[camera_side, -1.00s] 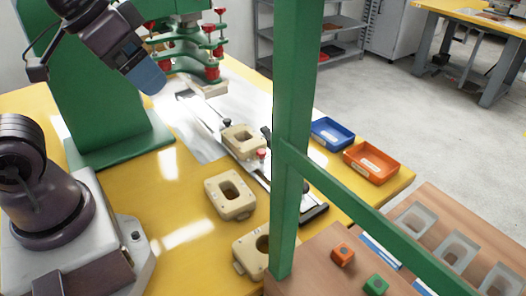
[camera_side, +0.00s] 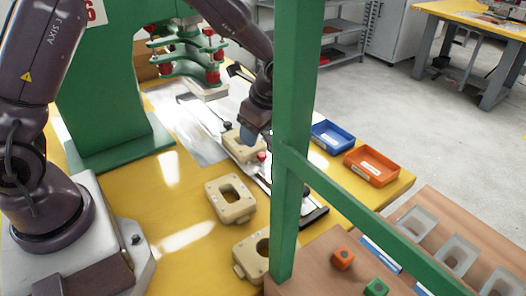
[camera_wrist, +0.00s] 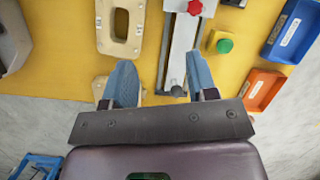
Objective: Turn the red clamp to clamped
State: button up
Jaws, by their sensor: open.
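In the side view a small red knob (camera_side: 261,155) stands on the slide rail, beside a beige housing (camera_side: 240,148). I cannot tell which of these is the clamp's handle. My gripper (camera_side: 248,138) points down over the housing, close to the red knob. In the wrist view my gripper (camera_wrist: 160,82) has its two blue fingertips wide apart, with nothing held between them.
A green post (camera_side: 290,150) stands close right of my gripper and hides part of the rail. The green press (camera_side: 185,65) is behind. Blue (camera_side: 332,135) and orange (camera_side: 371,166) trays lie to the right. Another beige housing (camera_side: 231,198) lies in front.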

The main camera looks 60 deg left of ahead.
aim_at(262, 154)
jog(key=w+a+f+m, duration=0.1)
jog(key=f+m, duration=0.1)
jog(key=f, duration=0.2)
jog(key=w+a+f+m, duration=0.2)
jog(key=f, duration=0.2)
jog(key=w+a+f+m+t+y, duration=0.1)
jog(key=w+a+f, duration=0.1)
jog(key=f, duration=0.2)
jog(key=shift+a+m, duration=0.15)
jog(key=shift+m, duration=0.25)
jog(key=c, duration=0.9)
